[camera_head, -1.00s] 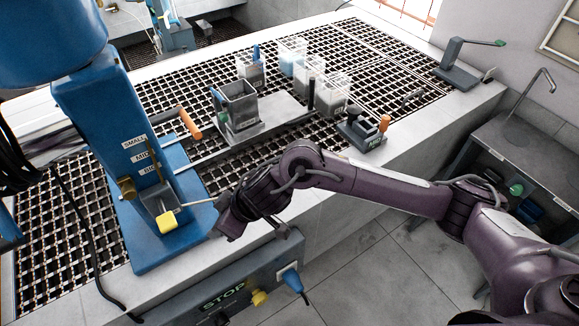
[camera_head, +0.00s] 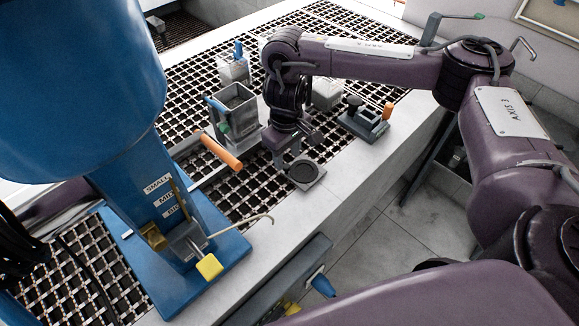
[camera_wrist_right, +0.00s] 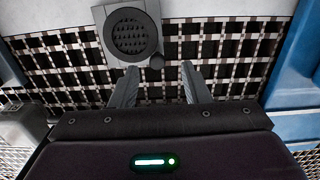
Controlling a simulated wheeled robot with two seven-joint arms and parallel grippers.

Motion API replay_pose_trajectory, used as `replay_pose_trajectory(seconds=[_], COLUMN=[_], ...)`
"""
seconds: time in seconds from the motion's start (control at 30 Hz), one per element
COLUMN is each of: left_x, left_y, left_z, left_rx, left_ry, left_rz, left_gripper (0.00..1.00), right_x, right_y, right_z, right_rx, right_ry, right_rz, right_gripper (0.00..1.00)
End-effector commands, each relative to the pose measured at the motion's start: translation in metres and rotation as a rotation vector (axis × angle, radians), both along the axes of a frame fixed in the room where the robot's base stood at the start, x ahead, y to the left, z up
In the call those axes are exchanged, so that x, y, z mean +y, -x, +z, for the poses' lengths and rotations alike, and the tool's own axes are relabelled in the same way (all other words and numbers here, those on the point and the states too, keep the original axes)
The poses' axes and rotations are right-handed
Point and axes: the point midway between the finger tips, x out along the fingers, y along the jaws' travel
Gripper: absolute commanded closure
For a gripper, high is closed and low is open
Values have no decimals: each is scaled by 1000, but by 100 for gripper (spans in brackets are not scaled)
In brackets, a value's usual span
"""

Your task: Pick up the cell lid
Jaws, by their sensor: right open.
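A small grey square plate with a dark round perforated disc (camera_head: 305,173) lies at the front edge of the grating; it looks like the cell lid, though I cannot be certain. My right gripper (camera_head: 291,158) points down just behind the plate in the head view. My left gripper is out of view.
A grey open cell box (camera_head: 238,115) stands left of my right gripper, near an orange handle (camera_head: 220,151). A blue machine (camera_head: 190,250) with a yellow-tipped lever stands at left. A small dark block with an orange knob (camera_head: 363,124) stands at right.

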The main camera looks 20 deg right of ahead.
Motion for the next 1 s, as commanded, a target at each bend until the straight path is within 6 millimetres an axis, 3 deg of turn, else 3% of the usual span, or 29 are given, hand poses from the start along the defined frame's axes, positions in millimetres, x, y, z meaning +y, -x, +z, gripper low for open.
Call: replay_pose_trajectory(seconds=[0.13, 0.3, 0.5, 0.77, 1.0], left_x=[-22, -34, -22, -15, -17], left_y=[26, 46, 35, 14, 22], left_z=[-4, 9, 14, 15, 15], left_rx=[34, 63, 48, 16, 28], left_ry=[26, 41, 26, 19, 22], left_rz=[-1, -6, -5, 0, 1], left_gripper=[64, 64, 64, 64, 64], right_x=[0, -4, -4, -4, -4], right_y=[2, 6, 6, 5, 5], right_z=[-17, -37, -63, -67, -67], right_rx=[4, 3, 0, -2, -2], right_ry=[-1, 2, 0, -1, -1], right_rz=[1, 2, 4, 4, 5], right_gripper=[58, 58, 58, 58, 88])
